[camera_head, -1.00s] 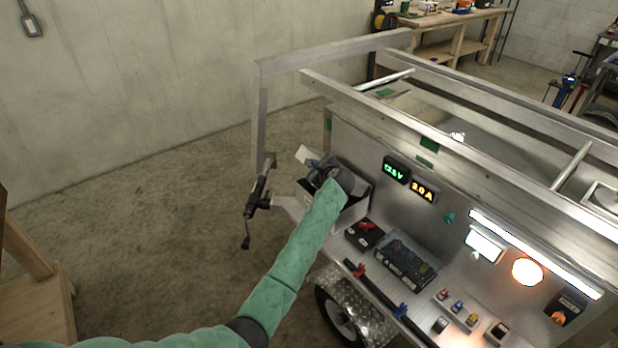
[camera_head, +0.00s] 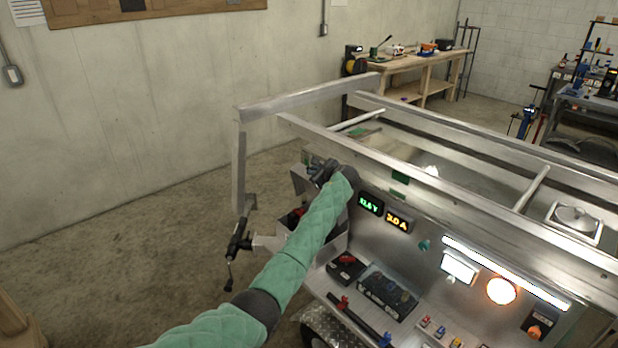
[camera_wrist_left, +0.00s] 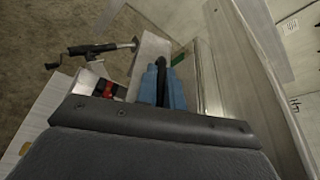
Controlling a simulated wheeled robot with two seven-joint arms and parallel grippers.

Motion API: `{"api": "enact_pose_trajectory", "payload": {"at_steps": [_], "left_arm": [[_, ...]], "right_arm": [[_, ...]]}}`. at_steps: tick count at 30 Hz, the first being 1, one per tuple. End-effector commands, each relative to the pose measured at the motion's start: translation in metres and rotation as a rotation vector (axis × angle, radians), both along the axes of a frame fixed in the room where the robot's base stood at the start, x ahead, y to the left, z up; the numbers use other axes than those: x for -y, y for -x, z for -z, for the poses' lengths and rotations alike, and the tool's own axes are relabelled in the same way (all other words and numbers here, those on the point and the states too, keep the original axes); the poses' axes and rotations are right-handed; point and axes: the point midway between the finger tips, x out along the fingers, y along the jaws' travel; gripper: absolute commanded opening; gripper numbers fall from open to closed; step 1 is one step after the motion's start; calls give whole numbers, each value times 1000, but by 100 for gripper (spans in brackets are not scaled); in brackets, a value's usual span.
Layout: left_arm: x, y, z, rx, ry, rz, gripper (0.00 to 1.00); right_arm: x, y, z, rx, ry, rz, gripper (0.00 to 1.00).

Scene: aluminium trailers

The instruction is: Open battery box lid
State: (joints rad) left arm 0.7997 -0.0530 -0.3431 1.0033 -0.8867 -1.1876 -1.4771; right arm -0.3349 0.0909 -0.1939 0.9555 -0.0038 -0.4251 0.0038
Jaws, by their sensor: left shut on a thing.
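The metal battery box (camera_head: 331,244) sits at the trailer's front left corner, on the tongue side. Its lid (camera_head: 298,181) stands raised at the back of the box, and the box mouth shows dark with something red inside. My left gripper (camera_head: 318,168) is at the raised lid, shut on it; my arm hides part of the lid and box. In the left wrist view the blue fingers (camera_wrist_left: 163,86) close against the pale lid panel (camera_wrist_left: 150,52). Red and black contents (camera_wrist_left: 107,88) show beside them. My right gripper is not in view.
The trailer's upper rail (camera_head: 400,158) runs close behind my gripper. A jack (camera_head: 236,245) stands left of the box. A black battery (camera_head: 387,296) and small switches lie on the shelf to the right. The floor at left is clear.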

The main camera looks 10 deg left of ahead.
Motion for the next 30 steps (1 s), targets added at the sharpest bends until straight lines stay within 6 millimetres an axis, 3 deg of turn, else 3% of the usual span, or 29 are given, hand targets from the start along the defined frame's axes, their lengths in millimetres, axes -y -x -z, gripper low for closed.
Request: {"api": "enact_pose_trajectory", "payload": {"at_steps": [6, 19, 20, 21, 30], "left_arm": [[4, -5, -1, -30, -22, -2, 0], [5, -6, -1, -36, -25, -1, 0], [5, -6, -1, -36, -25, -1, 15], [5, -6, -1, -36, -25, -1, 18], [6, -5, -1, -34, -26, 0, 18]], "right_arm": [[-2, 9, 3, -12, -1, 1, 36], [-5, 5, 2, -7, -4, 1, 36], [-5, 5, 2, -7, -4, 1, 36], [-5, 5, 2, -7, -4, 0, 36], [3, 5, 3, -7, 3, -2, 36]]}}
